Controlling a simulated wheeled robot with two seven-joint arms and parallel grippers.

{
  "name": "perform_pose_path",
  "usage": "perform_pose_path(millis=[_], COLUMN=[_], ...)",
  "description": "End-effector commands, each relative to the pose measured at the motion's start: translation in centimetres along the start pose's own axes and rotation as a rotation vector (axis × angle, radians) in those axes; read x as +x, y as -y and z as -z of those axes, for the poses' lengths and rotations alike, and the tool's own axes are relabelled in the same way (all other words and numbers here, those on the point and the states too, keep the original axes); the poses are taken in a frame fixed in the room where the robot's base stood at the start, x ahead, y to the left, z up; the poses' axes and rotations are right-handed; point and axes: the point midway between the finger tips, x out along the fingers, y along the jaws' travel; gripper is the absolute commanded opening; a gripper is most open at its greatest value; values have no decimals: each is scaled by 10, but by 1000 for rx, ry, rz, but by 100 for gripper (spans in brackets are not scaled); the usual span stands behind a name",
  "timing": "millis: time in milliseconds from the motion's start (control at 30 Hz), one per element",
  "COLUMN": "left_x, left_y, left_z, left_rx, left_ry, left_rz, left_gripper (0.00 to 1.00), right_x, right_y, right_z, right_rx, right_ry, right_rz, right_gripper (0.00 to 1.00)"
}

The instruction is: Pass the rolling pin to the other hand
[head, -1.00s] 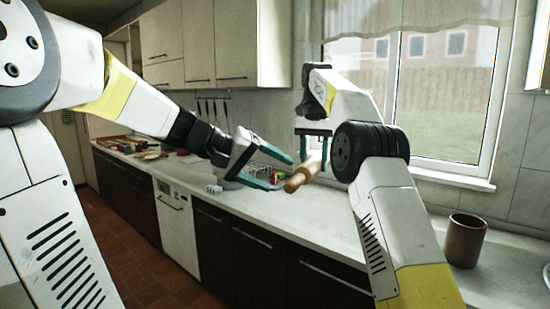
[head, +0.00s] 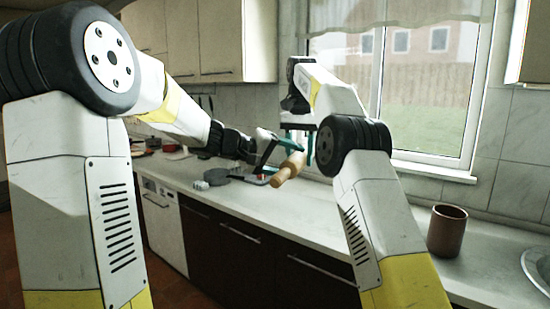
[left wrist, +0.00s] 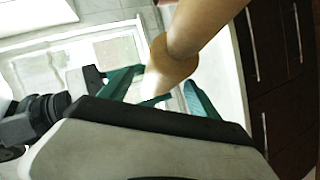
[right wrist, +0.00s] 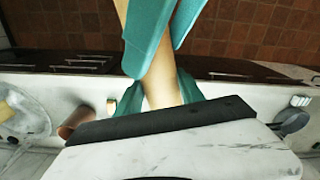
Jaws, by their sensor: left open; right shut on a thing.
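The wooden rolling pin (head: 287,170) hangs tilted above the counter. My right gripper (head: 297,145) is shut on its upper part; in the right wrist view the pin (right wrist: 160,80) runs up from between the right fingers (right wrist: 158,98). My left gripper (head: 277,158) is open beside the pin, below the right gripper. In the left wrist view the pin (left wrist: 192,28) reaches in between the spread left fingers (left wrist: 165,82). The left fingers (right wrist: 165,30) partly cover the pin in the right wrist view. Whether they touch it I cannot tell.
The pale counter (head: 330,217) runs beneath both grippers. A brown cup (head: 446,231) stands at the right, near a metal sink or bowl (head: 538,266). A dark flat pan (head: 215,177) and small items lie behind the left gripper. The window (head: 425,90) is behind.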

Motion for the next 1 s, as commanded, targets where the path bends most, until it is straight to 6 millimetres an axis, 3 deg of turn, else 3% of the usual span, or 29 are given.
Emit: perform_pose_path(millis=[167, 467, 800, 900, 933, 1000], left_x=[12, 13, 13, 13, 12, 12], left_y=[0, 0, 0, -1, -2, -2], left_z=[-1, 0, 0, 0, 0, 0], left_rx=[-1, -1, -1, 0, 1, 1], left_ry=[2, 1, 0, 0, -1, -1], left_rz=[0, 0, -1, -1, -3, -3], left_gripper=[71, 69, 2, 0, 0, 0], right_x=[-1, -1, 0, 0, 0, 0], right_y=[0, 0, 0, 0, 0, 0], right_z=[0, 0, 0, 0, 0, 0], right_rx=[0, 0, 0, 0, 0, 0], right_ry=[-1, -1, -1, -1, -1, -1], right_rz=[1, 1, 1, 1, 1, 1], right_gripper=[0, 0, 0, 0, 49, 63])
